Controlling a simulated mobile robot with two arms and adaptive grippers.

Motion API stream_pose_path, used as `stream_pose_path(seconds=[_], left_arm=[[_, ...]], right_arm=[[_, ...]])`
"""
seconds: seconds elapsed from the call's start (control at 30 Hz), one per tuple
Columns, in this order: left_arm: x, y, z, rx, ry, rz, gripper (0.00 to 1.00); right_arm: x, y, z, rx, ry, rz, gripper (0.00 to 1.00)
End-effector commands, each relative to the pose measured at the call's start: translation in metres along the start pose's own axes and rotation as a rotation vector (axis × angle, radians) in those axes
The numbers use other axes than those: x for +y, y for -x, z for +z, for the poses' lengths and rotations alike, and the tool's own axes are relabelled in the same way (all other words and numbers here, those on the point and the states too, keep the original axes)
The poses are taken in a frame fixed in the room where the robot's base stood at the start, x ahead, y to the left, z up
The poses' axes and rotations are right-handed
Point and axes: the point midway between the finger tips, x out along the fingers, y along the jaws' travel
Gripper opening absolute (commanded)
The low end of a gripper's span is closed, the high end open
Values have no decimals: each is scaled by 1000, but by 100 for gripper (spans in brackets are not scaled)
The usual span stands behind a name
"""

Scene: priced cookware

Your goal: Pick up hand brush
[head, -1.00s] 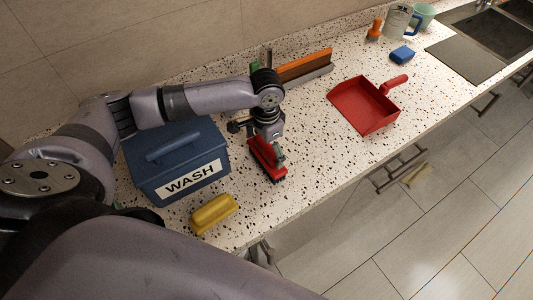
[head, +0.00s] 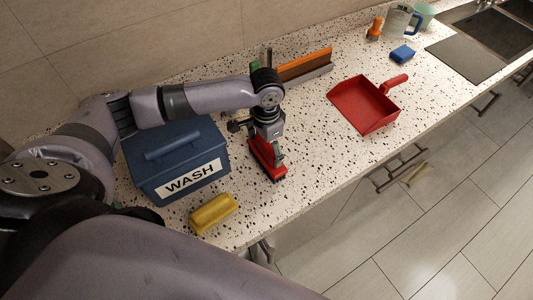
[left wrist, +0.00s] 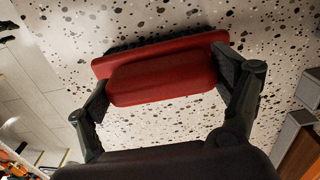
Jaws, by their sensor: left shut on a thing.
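The hand brush (head: 268,161) is red with dark bristles and is at the counter, right of the blue WASH box. My left gripper (head: 267,146) is above it and shut on it. In the left wrist view the red brush (left wrist: 163,73) lies between the two fingers of my left gripper (left wrist: 165,85), one at each end of its raised part. Dark bristles show along its far edge. I cannot tell whether the brush touches the counter. My right gripper is not in view.
The blue WASH box (head: 160,182) and a yellow brush-like block (head: 214,213) are close by on the left. A red dustpan (head: 358,107) lies to the right. An orange-and-grey squeegee-like tool (head: 305,68) is behind.

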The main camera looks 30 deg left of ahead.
Motion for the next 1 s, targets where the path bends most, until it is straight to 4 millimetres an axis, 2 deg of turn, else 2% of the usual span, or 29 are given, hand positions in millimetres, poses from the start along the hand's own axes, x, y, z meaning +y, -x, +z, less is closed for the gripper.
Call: stream_pose_path(seconds=[0.23, 0.43, 0.57, 0.8, 1.0], left_arm=[[0, 6, -1, 3, 0, 0, 54], [0, 30, -1, 6, -2, -1, 54], [-1, 60, -2, 8, -1, -2, 54], [0, 130, -2, 8, -1, -1, 54], [0, 174, -1, 5, -1, -1, 54]], right_arm=[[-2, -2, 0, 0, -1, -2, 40], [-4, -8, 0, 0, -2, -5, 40], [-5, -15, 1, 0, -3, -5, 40], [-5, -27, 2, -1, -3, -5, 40], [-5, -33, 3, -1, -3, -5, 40]])
